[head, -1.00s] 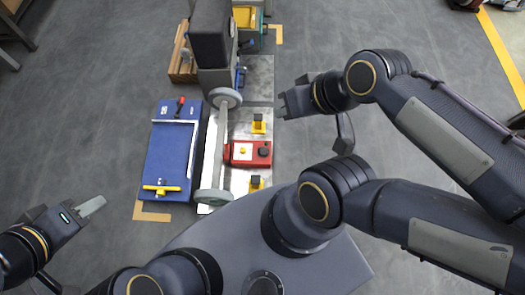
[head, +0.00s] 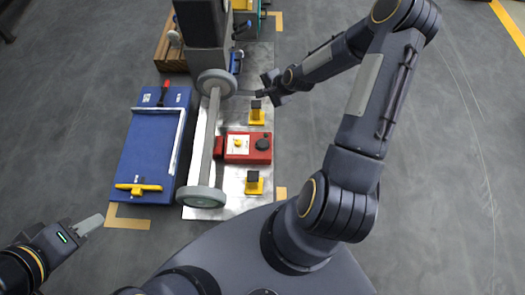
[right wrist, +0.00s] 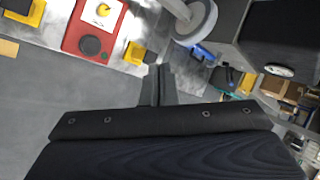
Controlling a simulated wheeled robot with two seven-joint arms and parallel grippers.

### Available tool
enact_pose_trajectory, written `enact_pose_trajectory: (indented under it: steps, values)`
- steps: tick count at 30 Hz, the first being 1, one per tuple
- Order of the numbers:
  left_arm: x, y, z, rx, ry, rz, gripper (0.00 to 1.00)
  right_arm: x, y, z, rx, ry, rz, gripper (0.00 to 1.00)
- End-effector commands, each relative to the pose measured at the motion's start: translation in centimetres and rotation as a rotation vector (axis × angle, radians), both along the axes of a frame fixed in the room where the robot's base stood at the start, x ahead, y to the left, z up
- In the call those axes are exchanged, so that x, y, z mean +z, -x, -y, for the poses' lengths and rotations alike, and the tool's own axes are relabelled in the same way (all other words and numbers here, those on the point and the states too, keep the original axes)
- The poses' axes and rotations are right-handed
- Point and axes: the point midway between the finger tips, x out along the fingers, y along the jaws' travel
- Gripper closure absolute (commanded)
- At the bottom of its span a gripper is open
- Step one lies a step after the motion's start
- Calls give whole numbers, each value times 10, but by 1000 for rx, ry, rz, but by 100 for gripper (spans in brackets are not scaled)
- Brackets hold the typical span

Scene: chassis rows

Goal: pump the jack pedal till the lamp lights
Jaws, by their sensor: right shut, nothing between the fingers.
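A red box (head: 248,148) on the metal plate carries a yellow button on a white square and a dark round dome (head: 262,144); the dome, perhaps the lamp, looks unlit. It also shows in the right wrist view (right wrist: 88,45). A small blue part (head: 236,62), perhaps the jack pedal, sits by the dark column beyond the wheel; it also shows in the right wrist view (right wrist: 203,53). My right gripper (head: 246,93) is shut and empty, just right of the near-column wheel; its fingers (right wrist: 157,85) point toward the column. My left gripper (head: 90,224) is low left, empty, its opening unclear.
A grey axle with wheels (head: 204,196) lies along the plate's left side. Two yellow stands with black tops (head: 257,113) flank the red box. A blue panel (head: 150,150) with a yellow handle lies left. A wooden crate (head: 170,50) stands behind. Floor at right is clear.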

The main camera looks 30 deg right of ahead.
Motion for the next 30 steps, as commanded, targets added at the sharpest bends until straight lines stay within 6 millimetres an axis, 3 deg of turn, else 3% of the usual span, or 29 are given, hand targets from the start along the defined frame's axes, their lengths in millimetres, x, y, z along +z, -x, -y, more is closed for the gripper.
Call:
enact_pose_trajectory:
  steps: [1, 3, 6, 9, 12, 17, 30]
  values:
    - [-28, 0, 0, 0, 0, 0, 64, -55, -1, 1, -67, -58, -6, 100]
    - [-46, 0, 0, 0, 0, 0, 64, -102, -5, 3, -164, -132, 2, 100]
    - [-67, 0, 0, 0, 0, 0, 64, -160, -7, 4, -296, -231, 16, 100]
    - [-82, 0, 0, 0, 0, 0, 64, -204, -6, 5, -407, -312, 27, 100]
    - [-91, 0, 0, 0, 0, 0, 64, -232, -5, 4, -485, -368, 38, 100]
    - [-95, 0, 0, 0, 0, 0, 64, -250, -3, 4, -542, -407, 46, 100]
    - [-96, 0, 0, 0, 0, 0, 64, -252, -3, 4, -544, -409, 46, 100]
